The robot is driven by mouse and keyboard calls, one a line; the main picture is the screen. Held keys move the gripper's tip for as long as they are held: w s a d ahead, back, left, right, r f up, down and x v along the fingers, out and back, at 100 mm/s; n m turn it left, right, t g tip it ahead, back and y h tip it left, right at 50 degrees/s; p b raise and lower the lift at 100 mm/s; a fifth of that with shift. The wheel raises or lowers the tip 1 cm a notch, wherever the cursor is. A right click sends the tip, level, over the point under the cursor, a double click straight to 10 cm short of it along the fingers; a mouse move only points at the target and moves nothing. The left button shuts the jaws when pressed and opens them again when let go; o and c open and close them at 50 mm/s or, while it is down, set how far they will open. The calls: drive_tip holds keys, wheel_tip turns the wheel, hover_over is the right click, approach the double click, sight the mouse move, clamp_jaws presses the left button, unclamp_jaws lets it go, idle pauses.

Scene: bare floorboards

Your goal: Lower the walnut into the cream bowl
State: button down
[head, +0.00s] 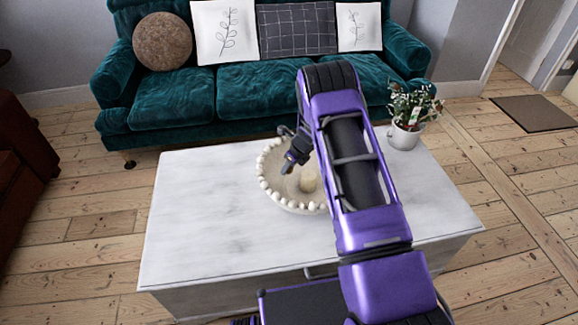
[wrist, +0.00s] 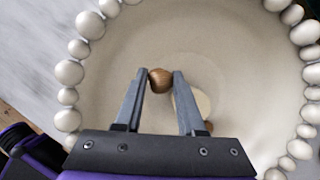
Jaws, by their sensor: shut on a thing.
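The cream bowl (head: 270,190), with a rim of round beads, stands on the marble-topped table. In the wrist view the bowl (wrist: 230,45) fills most of the picture. My gripper (wrist: 160,76) is over the inside of the bowl, its two fingers shut on the brown walnut (wrist: 160,80). The walnut sits between the fingertips; I cannot tell how high it is above the bowl's floor. A pale round thing and a small brown thing lie in the bowl, partly behind the right finger. In the head view my gripper (head: 288,166) is at the bowl, and the walnut is hidden.
The white marble-topped table (head: 200,230) is clear to the left of the bowl. A potted plant (head: 406,120) stands at its back right corner. A teal sofa (head: 240,90) with cushions is behind the table. Floorboards surround it.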

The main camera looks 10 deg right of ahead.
drive_tip(key=shift+f+b, duration=0.5)
drive_tip(key=shift+f, duration=1.75)
drive_tip(key=shift+f, duration=2.15)
drive_tip(key=c, duration=0.6)
unclamp_jaws()
drive_tip(key=shift+o, duration=0.9)
drive_tip(key=shift+a, duration=0.1)
drive_tip(key=shift+s+r, duration=0.1)
drive_tip(key=p+v, duration=0.3)
drive_tip(key=v, duration=1.4)
drive_tip(key=shift+r, duration=0.35)
